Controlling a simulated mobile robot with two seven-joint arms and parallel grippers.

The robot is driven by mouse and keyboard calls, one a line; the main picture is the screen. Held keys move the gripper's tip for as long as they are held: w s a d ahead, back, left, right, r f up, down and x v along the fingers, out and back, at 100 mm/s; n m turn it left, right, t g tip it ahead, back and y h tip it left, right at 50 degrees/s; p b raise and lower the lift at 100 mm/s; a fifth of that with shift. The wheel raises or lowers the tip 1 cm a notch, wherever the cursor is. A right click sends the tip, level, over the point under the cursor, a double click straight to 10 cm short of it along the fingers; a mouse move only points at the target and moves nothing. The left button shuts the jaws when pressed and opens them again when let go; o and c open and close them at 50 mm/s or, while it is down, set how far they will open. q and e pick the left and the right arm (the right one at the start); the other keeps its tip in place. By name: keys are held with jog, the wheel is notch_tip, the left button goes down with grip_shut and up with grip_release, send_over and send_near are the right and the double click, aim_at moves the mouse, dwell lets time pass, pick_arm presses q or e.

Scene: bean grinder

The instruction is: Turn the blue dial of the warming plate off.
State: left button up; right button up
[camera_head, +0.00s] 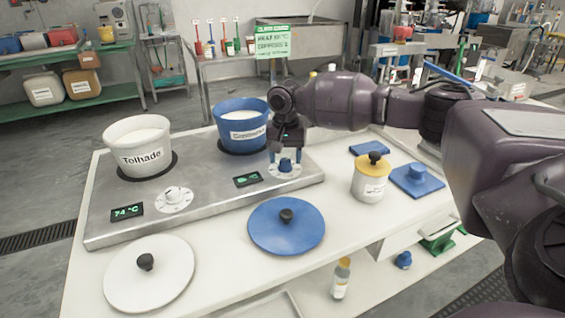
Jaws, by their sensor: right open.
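The steel warming plate (215,184) lies across the left and middle of the white table. The blue dial (285,166) sits on its right part, on a round white scale. A white dial (173,194) is on the left part. My right gripper (285,157) points down over the blue dial, its open fingers around or just above it; I cannot tell if they touch it. A blue pot (240,118) stands on the plate behind, and a white pot (138,140) stands at the left. The displays (127,210) and (248,179) are lit green. My left gripper is not in view.
A blue lid (286,226) and a white lid (149,275) lie at the front of the table. A cream jar with a yellow lid (371,178) stands to the right, near blue pieces (416,181). An open drawer (416,236) juts out at the right front.

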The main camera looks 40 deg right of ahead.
jog(key=shift+f, duration=0.8)
